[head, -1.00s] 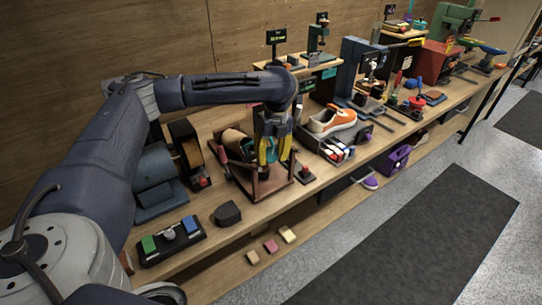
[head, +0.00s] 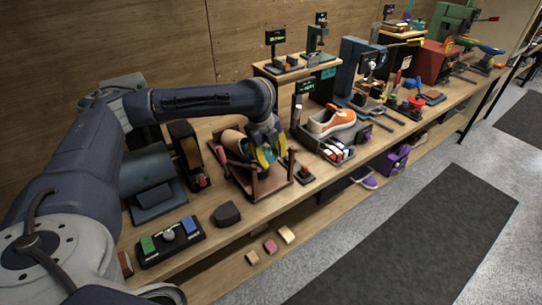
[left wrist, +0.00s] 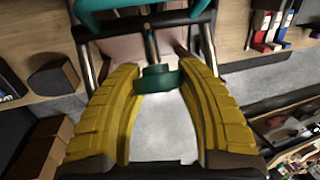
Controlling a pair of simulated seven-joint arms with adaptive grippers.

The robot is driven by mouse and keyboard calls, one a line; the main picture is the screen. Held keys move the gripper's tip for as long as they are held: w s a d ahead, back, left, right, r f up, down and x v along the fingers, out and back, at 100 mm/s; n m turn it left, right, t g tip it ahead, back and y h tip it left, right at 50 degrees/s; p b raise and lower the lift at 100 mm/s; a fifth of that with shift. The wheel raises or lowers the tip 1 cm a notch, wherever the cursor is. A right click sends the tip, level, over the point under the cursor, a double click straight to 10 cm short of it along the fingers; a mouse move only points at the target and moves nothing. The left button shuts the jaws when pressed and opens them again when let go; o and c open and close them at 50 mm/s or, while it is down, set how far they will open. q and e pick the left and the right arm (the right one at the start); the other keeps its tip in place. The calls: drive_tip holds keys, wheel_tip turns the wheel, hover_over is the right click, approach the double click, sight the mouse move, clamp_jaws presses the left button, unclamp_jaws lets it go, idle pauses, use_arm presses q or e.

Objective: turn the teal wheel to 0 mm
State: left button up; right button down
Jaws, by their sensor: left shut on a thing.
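The teal wheel shows in the left wrist view as a teal piece (left wrist: 157,80) between my yellow fingertips, with a teal curved part above it. In the head view, my left gripper (head: 266,157) is at the right side of a reddish-brown wooden frame (head: 262,193) and is shut on the teal wheel. The fingers and the gripper body hide most of the wheel there. A tan shoe-like form (head: 232,141) lies in the frame, left of the gripper. My right gripper is not in view.
An orange and white sneaker (head: 331,122) lies to the right. A button panel (head: 170,241) and a dark block (head: 228,213) are on the bench at front left.

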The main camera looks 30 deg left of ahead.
use_arm(q)
drive_tip(key=shift+s+f+n+t, duration=0.1)
drive_tip(key=shift+f+n+t, duration=0.05)
drive_tip(key=shift+n+t, duration=0.15)
idle(0.5)
drive_tip(key=o, duration=1)
drive_tip(key=shift+s+a, duration=0.1)
drive_tip(key=shift+o, duration=0.2)
drive_tip(key=shift+r+t, duration=0.3)
drive_tip(key=shift+r, duration=0.35)
drive_tip(key=v, duration=1)
drive_tip(key=shift+s+r, duration=0.25)
drive_tip(key=shift+r, duration=0.1)
drive_tip(key=shift+a, duration=0.1)
